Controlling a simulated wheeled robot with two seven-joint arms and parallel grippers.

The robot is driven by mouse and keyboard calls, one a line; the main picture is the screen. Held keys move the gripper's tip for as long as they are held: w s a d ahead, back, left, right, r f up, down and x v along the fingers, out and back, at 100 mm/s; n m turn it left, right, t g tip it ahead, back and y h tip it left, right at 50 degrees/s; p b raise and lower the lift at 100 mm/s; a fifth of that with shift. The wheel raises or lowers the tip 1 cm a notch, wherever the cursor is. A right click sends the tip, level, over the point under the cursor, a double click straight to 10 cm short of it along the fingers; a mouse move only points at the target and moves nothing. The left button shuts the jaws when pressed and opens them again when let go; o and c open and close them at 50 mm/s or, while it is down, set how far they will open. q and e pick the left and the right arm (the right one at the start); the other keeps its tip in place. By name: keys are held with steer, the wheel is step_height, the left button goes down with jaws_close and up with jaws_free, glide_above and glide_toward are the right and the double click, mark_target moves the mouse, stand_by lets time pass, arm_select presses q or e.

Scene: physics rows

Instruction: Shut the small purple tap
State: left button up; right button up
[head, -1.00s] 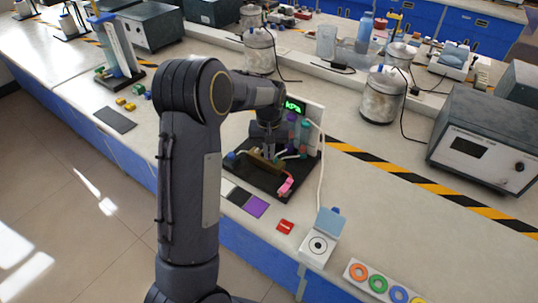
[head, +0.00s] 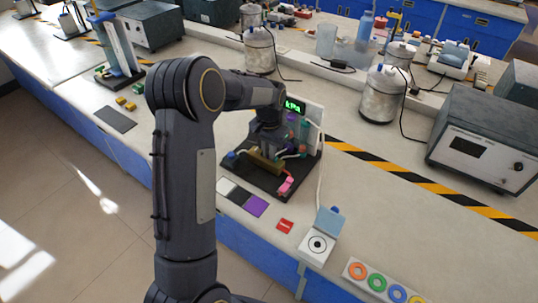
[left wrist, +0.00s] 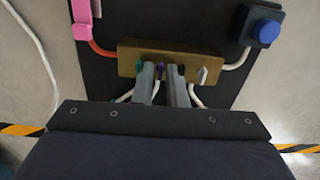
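The small purple tap (left wrist: 161,71) is on a brass block (left wrist: 186,56) in the left wrist view, with a green tap (left wrist: 139,66) to its left and a pale tap (left wrist: 203,75) to its right. My left gripper (left wrist: 162,74) points at the block, its two grey fingers apart on either side of the purple tap. Whether they touch it cannot be told. In the head view the brass block (head: 264,162) shows on a dark board, and my left wrist hides the purple tap there. My right gripper is not in view.
A pink clamp (left wrist: 82,22) on a red tube and a blue knob (left wrist: 265,32) flank the block. A green-lit kPa display (head: 295,106) stands behind. A white box with a raised lid (head: 317,246) and coloured rings (head: 377,283) are to the right.

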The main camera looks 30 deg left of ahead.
arm_select(q)
steer(key=shift+r, duration=0.1)
step_height(320, 180, up, 7)
steer(key=p, duration=0.5)
stand_by(0.6)
steer(key=shift+s+r, duration=0.15)
steer(key=s+d+r+n+t+h, duration=0.1)
steer(key=s+d+r+t+h, duration=0.2)
steer(key=s+r, duration=0.9)
steer(key=s+d+t, duration=0.1)
steer(key=s+d, duration=0.3)
steer(key=s, duration=0.4)
steer(key=s+d+f+n+t, duration=0.1)
steer(key=s+d, duration=0.3)
steer(key=s, duration=0.4)
steer(key=shift+s+d+f+t+h, duration=0.25)
steer(key=shift+s+f+t+h, duration=0.05)
steer(key=shift+s+h, duration=0.1)
